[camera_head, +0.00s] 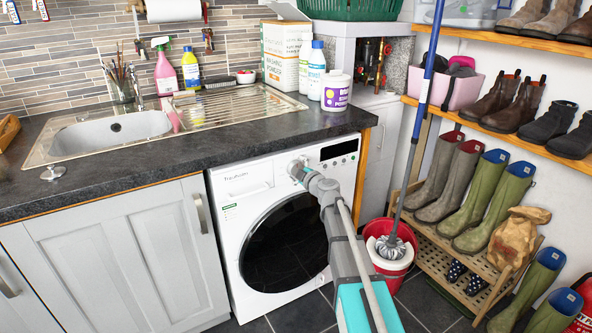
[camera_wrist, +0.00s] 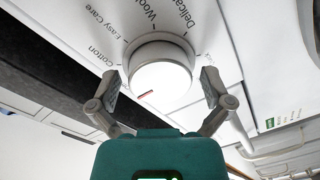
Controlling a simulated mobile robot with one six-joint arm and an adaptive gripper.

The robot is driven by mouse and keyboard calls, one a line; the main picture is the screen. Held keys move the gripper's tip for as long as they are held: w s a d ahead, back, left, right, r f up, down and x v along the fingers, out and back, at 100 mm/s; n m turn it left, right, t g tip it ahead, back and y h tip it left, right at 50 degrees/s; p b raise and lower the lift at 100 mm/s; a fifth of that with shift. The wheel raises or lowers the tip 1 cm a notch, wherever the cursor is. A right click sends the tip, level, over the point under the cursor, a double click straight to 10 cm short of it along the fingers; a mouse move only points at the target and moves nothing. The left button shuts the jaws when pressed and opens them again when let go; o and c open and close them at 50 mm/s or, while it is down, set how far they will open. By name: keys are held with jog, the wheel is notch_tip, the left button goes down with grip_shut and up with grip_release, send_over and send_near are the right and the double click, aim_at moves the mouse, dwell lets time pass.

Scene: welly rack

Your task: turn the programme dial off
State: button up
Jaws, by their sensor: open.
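The programme dial (camera_wrist: 161,62) is a round white knob on the washing machine's front panel. In the wrist view a short red mark shows on its face, low and left of the middle. Printed words around it read Cotton, Easy Care, Wool and Delicate. My gripper (camera_wrist: 160,84) is open, with one finger on each side of the dial and visible gaps between. In the head view my gripper (camera_head: 299,168) is at the panel of the white washing machine (camera_head: 229,252) and hides most of the dial.
The dark worktop (camera_head: 250,143) overhangs just above the machine. A red bucket (camera_head: 388,262) with a mop (camera_head: 392,247) stands right of my arm. The boot rack (camera_head: 438,262) is further right. Bottles and a white tub (camera_head: 336,91) stand on the worktop.

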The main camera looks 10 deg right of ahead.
jog(key=shift+m, duration=0.4)
